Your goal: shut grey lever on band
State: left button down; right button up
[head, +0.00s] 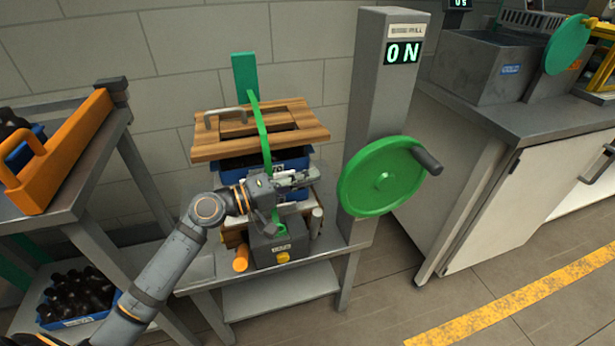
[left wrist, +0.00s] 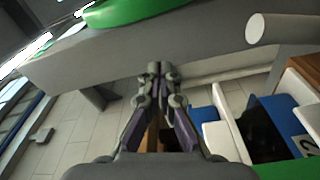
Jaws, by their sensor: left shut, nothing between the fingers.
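A green band (head: 261,130) runs over a wooden lid (head: 222,149) and down the front of a blue crate (head: 293,164). My left gripper (head: 312,177) is in front of the crate, its fingers pointing right. It is shut and empty; its fingertips meet in the left wrist view (left wrist: 160,68). A grey box (head: 290,247) with a label and a yellow knob sits low, below the gripper. A dark grey piece by the band's lower end, just under my gripper, may be the lever; my arm partly covers it, so its position is unclear. My right gripper is out of view.
A grey post (head: 382,90) reading ON carries a green handwheel (head: 378,178) close to the right of my gripper. A short pale cylinder (head: 316,222) stands beside the grey box. An orange carrier (head: 62,150) is on the left bench; a grey counter (head: 540,115) is at right.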

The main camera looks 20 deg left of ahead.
pick_arm(q)
jog(key=shift+r, duration=0.25)
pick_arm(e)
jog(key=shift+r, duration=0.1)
